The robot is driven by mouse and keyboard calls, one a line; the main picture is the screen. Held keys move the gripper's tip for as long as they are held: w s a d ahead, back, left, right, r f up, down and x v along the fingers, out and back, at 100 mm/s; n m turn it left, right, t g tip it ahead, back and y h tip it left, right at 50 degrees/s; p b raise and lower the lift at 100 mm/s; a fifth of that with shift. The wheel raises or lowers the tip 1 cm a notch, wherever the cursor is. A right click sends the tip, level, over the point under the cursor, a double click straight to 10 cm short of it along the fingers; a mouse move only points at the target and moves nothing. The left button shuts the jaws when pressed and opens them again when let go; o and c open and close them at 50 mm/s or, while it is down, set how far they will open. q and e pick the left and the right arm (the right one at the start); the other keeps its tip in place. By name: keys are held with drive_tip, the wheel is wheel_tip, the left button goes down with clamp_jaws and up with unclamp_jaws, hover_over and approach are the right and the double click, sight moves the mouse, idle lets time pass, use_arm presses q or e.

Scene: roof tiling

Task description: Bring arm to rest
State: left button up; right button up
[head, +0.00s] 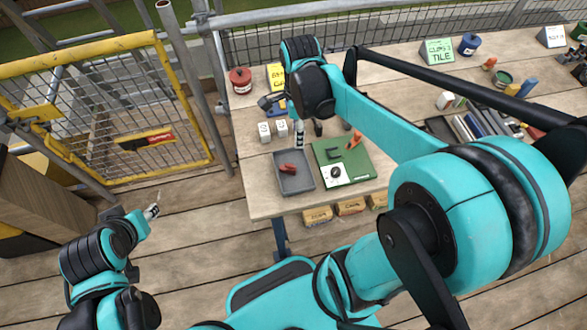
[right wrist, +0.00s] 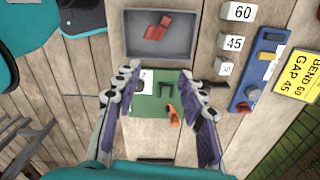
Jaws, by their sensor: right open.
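My right gripper (head: 318,130) hangs over the workbench (head: 262,205), above the back of a green mat (head: 364,163). In the right wrist view its two fingers (right wrist: 160,80) are spread apart with nothing between them; the mat (right wrist: 145,106) shows below. My left gripper (head: 152,211) is low at the left, off the bench, above the plank floor. It is small and seen edge-on, so its jaws cannot be judged.
A grey tray (head: 294,184) with a red piece stands beside the mat. The mat bears an orange tool (head: 354,141) and a white card (head: 336,174). Number blocks (right wrist: 234,43), a blue holder (right wrist: 250,88) and a yellow sign (right wrist: 297,75) are close by. A yellow-framed gate (head: 208,110) stands left.

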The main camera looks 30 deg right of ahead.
drive_tip(key=shift+r, duration=0.7)
drive_tip(key=s+a+n+t+b, duration=0.1)
drive_tip(key=s+a+n+t, duration=0.1)
drive_tip(key=n, duration=0.9)
drive_tip(key=s+a+n+t+b, duration=0.1)
drive_tip(key=s+a+n+t, duration=0.2)
drive_tip(key=n, duration=0.8)
drive_tip(key=shift+s+a+f+n+t, duration=0.15)
drive_tip(key=shift+a+f+n+t, duration=0.2)
drive_tip(key=shift+a+t, duration=0.65)
drive_tip(key=shift+d, duration=0.15)
